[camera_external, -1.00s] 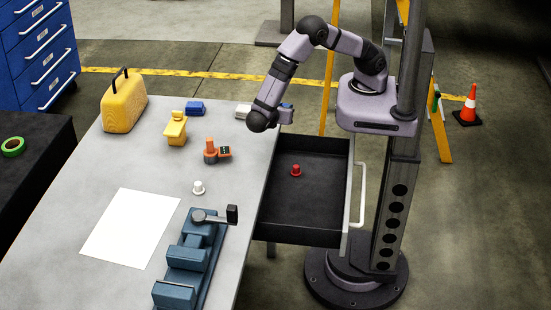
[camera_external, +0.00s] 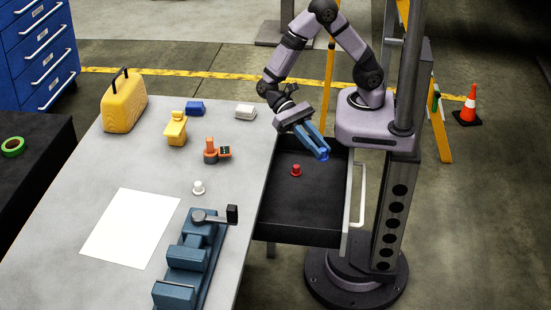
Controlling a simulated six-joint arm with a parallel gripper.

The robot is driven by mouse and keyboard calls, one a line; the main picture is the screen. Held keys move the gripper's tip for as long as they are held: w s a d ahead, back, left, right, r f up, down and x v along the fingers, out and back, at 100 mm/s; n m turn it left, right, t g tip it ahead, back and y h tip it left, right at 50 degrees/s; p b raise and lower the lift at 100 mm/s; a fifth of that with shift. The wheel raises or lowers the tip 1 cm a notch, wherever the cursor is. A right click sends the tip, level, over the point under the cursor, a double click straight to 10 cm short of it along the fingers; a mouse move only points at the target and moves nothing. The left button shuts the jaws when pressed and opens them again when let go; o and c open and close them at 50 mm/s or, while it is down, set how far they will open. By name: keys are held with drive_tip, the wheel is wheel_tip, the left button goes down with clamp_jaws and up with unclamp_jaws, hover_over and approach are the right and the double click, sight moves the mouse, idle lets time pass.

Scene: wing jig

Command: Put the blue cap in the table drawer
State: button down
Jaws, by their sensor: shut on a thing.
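The table drawer (camera_external: 300,212) stands open on the right side of the table, with a dark, mostly bare floor. My gripper (camera_external: 322,151) has blue fingers pointing down and to the right, above the far part of the drawer. It is shut on the blue cap (camera_external: 325,155), a small blue piece at the fingertips, mostly hidden between them. The cap is hard to tell apart from the blue fingers. It appears to be above the drawer floor; the exact height cannot be told.
A red cap (camera_external: 296,170) stands in the drawer, left of and below my gripper in the picture. A white cap (camera_external: 198,187), blue vise (camera_external: 190,262), orange tool (camera_external: 211,151) and yellow case (camera_external: 124,104) are on the table. The drawer's front half is clear.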

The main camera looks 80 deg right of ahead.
drive_tip(key=w+a+r+m+t+y+b, duration=0.2)
drive_tip(key=w+a+r+m+t+y, duration=0.3)
drive_tip(key=m+t, duration=0.55)
hover_over(287, 215)
wheel_tip(287, 215, down, 8)
drive_tip(key=shift+f, duration=0.25)
drive_tip(key=shift+d+f+n, duration=0.1)
drive_tip(key=shift+d+n, duration=0.05)
drive_tip(key=shift+n, duration=0.1)
wheel_tip(287, 215, down, 14)
drive_tip(key=shift+r+b, duration=0.25)
drive_tip(key=shift+b, duration=1)
drive_tip(key=shift+f, duration=2.1)
